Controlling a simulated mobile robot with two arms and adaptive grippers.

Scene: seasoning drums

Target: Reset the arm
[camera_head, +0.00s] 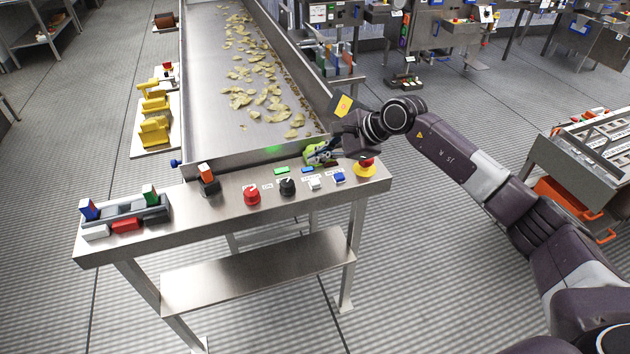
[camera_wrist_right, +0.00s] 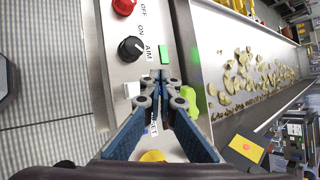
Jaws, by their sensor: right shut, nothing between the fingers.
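My right arm reaches in from the right in the head view. Its gripper (camera_head: 322,158) is over the right part of the metal control panel (camera_head: 225,203). In the right wrist view the gripper (camera_wrist_right: 160,78) is shut with its fingertips together and nothing between them. The tips are close to a green button (camera_wrist_right: 164,54) and the black knob (camera_wrist_right: 131,48); I cannot tell whether they touch anything. A lime-green item (camera_wrist_right: 188,101) lies beside the fingers, partly hidden by them. My left gripper is not in view.
The panel carries a red button (camera_head: 252,195), a blue button (camera_head: 339,177) and a red-and-yellow emergency stop (camera_head: 366,167). A conveyor (camera_head: 205,80) with scattered chips (camera_head: 262,95) runs behind it. A tray of blocks (camera_head: 124,215) is at left.

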